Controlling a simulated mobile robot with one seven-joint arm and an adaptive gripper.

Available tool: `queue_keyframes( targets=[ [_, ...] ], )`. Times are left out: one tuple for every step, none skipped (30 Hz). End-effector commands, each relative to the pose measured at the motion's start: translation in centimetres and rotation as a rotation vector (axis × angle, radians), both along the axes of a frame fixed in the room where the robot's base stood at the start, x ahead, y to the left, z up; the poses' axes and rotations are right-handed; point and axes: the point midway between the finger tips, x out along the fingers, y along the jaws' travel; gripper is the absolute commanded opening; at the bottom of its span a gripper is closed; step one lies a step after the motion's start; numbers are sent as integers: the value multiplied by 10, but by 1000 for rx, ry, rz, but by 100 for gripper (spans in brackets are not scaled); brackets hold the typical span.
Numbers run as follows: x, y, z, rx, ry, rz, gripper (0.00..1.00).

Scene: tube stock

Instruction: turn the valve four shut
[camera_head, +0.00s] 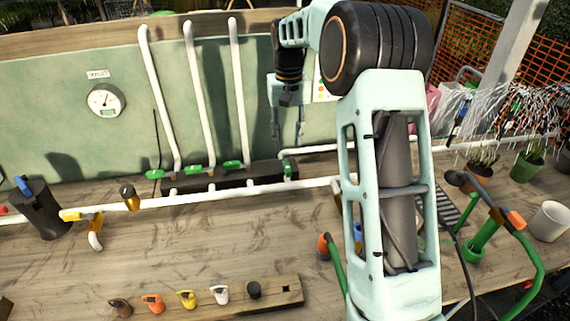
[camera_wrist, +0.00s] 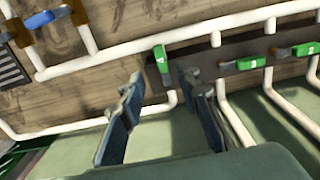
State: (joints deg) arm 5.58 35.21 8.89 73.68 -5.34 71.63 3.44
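Valve four is a green handle (camera_head: 291,170) at the right end of the dark manifold block (camera_head: 262,174). In the wrist view this green handle (camera_wrist: 161,58) stands crosswise to the block, unlike the other green handles. My gripper (camera_head: 288,138) hangs above and behind the block's right end, fingers pointing down. In the wrist view my gripper (camera_wrist: 160,78) has its two fingers wide apart with nothing between them. The handle shows just beyond the fingertips, in line with the gap, and looks apart from them.
Other green handles (camera_head: 232,164) sit along the block to the left, with white pipes (camera_head: 242,95) rising behind. A green back panel (camera_head: 60,135) stands close behind my gripper. A white pipe (camera_head: 225,193) runs in front. A blue handle (camera_wrist: 45,18) is off to one side.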

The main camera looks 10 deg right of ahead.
Motion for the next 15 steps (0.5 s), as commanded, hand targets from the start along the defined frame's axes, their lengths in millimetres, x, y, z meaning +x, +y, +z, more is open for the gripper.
queue_keyframes(
  targets=[
    [-1, 0, -9, 0, 4, 0, 30],
    [-1, 0, -14, 0, 4, 0, 30],
    [-1, 0, -22, 0, 5, 0, 30],
    [-1, 0, -28, 0, 4, 0, 30],
    [-1, 0, -34, -1, 4, 0, 30],
    [-1, 0, -41, 0, 3, 0, 30],
    [-1, 0, -47, -1, 3, 0, 30],
    [-1, 0, -53, -1, 3, 0, 30],
    [-1, 0, -60, -1, 3, 1, 30],
    [-1, 0, -65, -1, 1, 1, 30],
    [-1, 0, -69, -1, 1, 1, 30],
    [-1, 0, -75, -2, 1, 1, 30],
    [-1, 0, -79, -2, 0, 2, 30],
    [-1, 0, -82, -2, 0, 2, 30],
    [-1, 0, -85, -3, -1, 2, 30]
  ],
)
